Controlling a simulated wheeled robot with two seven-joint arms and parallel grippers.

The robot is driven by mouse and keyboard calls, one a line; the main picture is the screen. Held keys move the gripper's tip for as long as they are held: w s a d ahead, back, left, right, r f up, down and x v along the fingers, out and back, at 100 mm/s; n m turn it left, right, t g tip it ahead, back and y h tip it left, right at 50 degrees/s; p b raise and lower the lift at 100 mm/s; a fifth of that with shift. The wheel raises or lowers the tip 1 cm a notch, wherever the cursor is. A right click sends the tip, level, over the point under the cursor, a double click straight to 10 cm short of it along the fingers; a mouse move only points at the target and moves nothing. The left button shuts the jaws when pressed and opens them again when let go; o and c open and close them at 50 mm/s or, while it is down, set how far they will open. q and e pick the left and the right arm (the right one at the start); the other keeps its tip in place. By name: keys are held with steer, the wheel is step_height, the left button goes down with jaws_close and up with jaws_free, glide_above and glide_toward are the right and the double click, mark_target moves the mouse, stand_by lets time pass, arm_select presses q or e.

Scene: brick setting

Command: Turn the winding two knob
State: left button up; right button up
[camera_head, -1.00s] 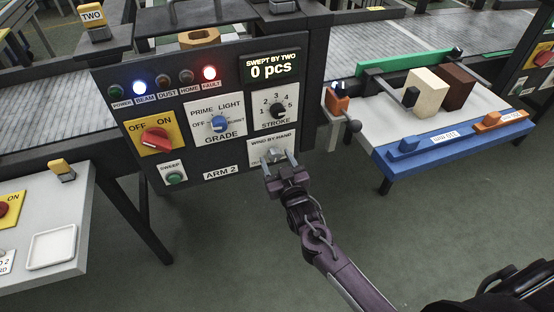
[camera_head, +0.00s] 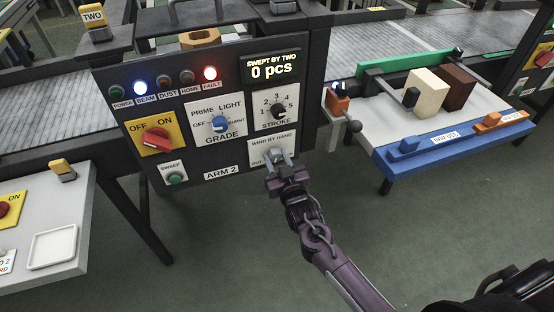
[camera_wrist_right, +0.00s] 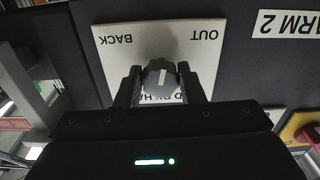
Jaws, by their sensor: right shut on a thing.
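The winding knob (camera_wrist_right: 161,77) is a small grey round knob with a pale pointer line. It sits on a white plate (camera_wrist_right: 112,62) marked WIND BY HAND, BACK and OUT, low on the ARM 2 panel. My right gripper (camera_head: 277,158) reaches up to this plate from below in the head view. In the right wrist view, its two dark fingers (camera_wrist_right: 160,84) stand on either side of the knob, shut on it. That view is upside down, and the pointer line is close to upright in it. The gripper hides part of the plate's lettering. My left gripper is not in view.
The panel (camera_head: 235,145) also carries a blue GRADE knob (camera_head: 219,123), a black STROKE knob (camera_head: 278,111), a red OFF/ON switch (camera_head: 155,140) and a green SWEEP button (camera_head: 175,178). A blue-edged table (camera_head: 452,148) stands right.

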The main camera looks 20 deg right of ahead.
steer(key=m+p, duration=0.1)
steer(key=m, duration=0.3)
steer(key=shift+a, duration=0.1)
steer(key=shift+a+m+p, duration=0.1)
steer(key=shift+m+p, duration=0.3)
steer(key=shift+m, duration=1.6)
steer(key=o, duration=1)
steer(key=s, duration=0.7)
steer(key=shift+s, duration=0.4)
